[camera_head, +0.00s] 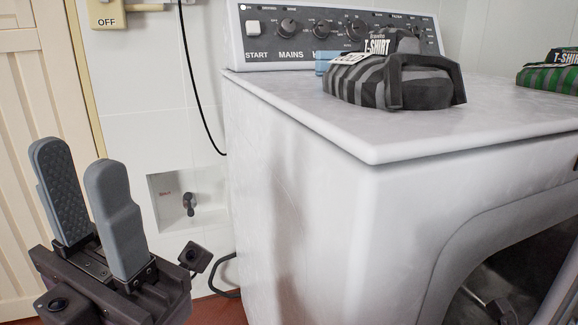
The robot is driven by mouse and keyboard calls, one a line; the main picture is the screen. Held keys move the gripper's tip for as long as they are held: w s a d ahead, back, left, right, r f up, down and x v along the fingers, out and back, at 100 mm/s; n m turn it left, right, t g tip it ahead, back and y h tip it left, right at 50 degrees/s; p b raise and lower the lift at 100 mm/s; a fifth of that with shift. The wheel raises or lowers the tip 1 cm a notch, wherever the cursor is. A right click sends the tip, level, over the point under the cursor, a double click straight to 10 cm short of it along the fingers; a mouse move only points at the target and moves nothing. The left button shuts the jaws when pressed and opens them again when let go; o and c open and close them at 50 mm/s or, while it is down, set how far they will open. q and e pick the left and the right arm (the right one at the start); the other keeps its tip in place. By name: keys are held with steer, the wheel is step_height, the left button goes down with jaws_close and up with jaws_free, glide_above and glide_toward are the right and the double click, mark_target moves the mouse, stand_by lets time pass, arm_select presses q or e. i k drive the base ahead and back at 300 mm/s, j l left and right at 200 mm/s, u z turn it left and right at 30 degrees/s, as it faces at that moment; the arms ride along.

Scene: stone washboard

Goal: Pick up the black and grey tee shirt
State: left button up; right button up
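The black and grey striped tee shirt (362,85) lies folded on top of the white washing machine (285,200), near its left back part. A black band or handle-like loop stands at its front right, and a "T-SHIRT" label and a white tag show on it. My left gripper (92,192) is at the lower left, with its two grey fingers pointing up and apart. It is open and empty, left of the machine and well away from the shirt. My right gripper is not in view.
A green and black tee shirt (551,74) lies at the machine top's right edge. The control panel (335,38) rises behind. A light blue object (327,62) sits beside the striped shirt. A wall recess with a tap (188,203) is behind my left gripper. The front machine top is clear.

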mark_target(389, 71)
steer(key=k+l, duration=0.2)
steer(key=k, duration=0.2)
steer(key=k+l, duration=0.2)
steer(key=k, duration=0.2)
